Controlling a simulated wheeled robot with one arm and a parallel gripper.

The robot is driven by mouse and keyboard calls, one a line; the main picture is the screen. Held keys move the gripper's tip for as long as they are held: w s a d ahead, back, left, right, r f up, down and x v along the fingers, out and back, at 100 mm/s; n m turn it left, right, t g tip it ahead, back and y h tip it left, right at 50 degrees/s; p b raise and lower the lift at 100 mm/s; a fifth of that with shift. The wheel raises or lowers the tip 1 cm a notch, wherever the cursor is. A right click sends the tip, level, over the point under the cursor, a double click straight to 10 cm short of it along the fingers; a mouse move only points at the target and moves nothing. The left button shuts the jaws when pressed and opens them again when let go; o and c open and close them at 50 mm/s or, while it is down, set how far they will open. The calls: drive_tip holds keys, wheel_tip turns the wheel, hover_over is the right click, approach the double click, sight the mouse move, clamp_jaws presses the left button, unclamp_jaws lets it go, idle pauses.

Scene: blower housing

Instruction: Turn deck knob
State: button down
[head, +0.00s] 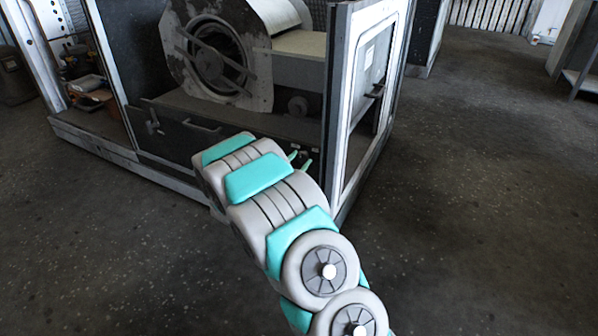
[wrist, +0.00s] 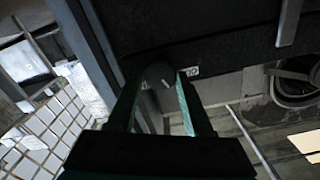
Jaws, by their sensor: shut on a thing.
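The deck knob (wrist: 159,74) is a small dark round knob with a pale mark on its face. In the head view my gripper (head: 301,160) reaches the lower right of the housing's dark front panel (head: 225,138). My arm and the fingers hide the knob there.
The blower housing's round fan opening (head: 212,60) is above the panel. A pale-framed door (head: 365,75) with a dark handle stands at the right corner, close to my arm. A bar handle (head: 200,126) is left of my gripper. Floor (head: 480,190) at the right is clear.

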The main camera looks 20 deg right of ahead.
drive_tip(key=m+b, duration=0.2)
drive_tip(key=b, duration=0.1)
drive_tip(key=shift+f+m, duration=0.3)
drive_tip(key=shift+f, duration=0.05)
drive_tip(key=m+b, duration=0.2)
drive_tip(key=b, duration=0.1)
drive_tip(key=shift+r, duration=0.25)
drive_tip(key=shift+m, duration=0.3)
drive_tip(key=shift+r, duration=0.1)
drive_tip(key=shift+c, duration=1.5)
unclamp_jaws()
drive_tip(key=shift+d, duration=0.1)
drive_tip(key=v, duration=0.8)
